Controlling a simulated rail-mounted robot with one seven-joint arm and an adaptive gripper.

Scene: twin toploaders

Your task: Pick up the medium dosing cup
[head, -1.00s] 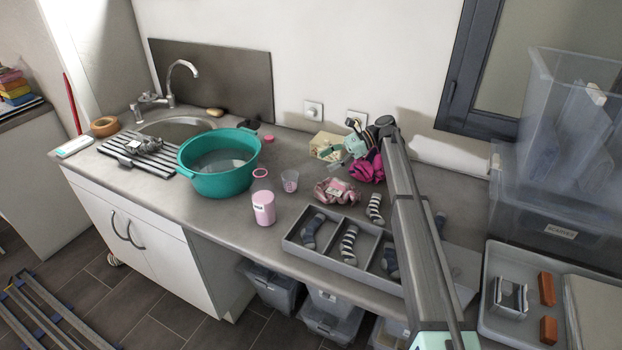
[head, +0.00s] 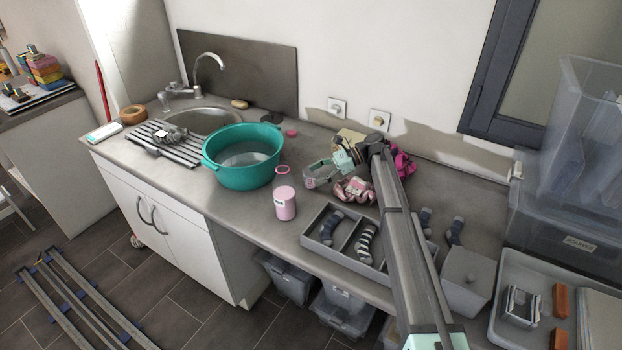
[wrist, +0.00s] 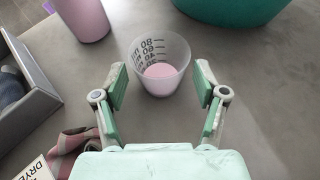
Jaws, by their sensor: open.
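The dosing cup (wrist: 160,62) is a clear, upright cup with dark number marks and pink in its bottom. It stands on the grey worktop in the wrist view. My gripper (wrist: 160,86) is open, its two green-padded fingers spread to either side of the cup's near part, with a gap on each side. No contact shows. In the head view my gripper (head: 324,172) is low over the worktop, right of the pink bottle (head: 285,204), and largely covers the cup. No second dosing cup shows, so its size cannot be compared.
The teal basin (head: 243,168) stands left of the cup, with the pink bottle close by. A grey divided tray (head: 306,236) holds socks. A pink checked cloth (head: 354,190) lies beside my gripper.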

